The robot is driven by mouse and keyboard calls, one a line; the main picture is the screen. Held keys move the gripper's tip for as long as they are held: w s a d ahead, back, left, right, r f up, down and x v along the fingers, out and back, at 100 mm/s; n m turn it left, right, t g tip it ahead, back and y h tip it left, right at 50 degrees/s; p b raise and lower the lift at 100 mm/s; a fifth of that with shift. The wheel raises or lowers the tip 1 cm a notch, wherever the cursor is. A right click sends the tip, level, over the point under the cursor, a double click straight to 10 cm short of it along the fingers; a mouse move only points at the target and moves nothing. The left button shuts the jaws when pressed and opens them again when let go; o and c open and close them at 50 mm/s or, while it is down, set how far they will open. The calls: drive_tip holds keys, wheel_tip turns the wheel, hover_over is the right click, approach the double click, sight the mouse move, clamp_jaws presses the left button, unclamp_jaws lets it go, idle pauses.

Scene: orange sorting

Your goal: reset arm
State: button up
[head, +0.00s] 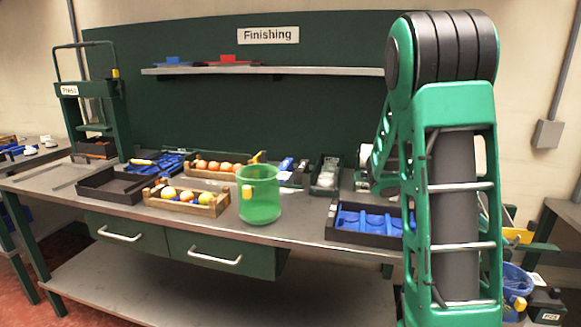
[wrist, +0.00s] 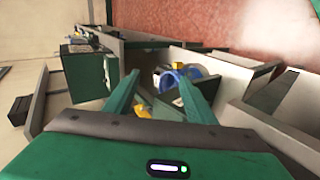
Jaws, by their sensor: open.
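My arm, green with black joints, rises at the right of the head view and hides part of the bench's right end. My gripper (wrist: 160,97) shows in the wrist view with two green fingers spread apart. Nothing is between the fingertips. Beyond them, lower down, are a blue round container (wrist: 180,76) and small yellow items. In the head view the gripper itself cannot be made out behind the arm.
The workbench (head: 300,233) holds a green bucket (head: 259,200), a wooden crate of fruit (head: 187,209), a second crate of oranges (head: 205,172), an empty black tray (head: 112,194) and a blue-lined tray (head: 368,238). A press (head: 92,118) stands at left. A blue bin (head: 514,283) is at lower right.

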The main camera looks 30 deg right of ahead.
drive_tip(key=s+a+f+n+t+y, duration=0.1)
drive_tip(key=a+t+y, duration=0.5)
drive_tip(key=a, duration=2.3)
drive_tip(key=shift+s+n+t+y, duration=0.3)
drive_tip(key=shift+s+n+y, duration=0.35)
drive_tip(key=shift+y, duration=0.55)
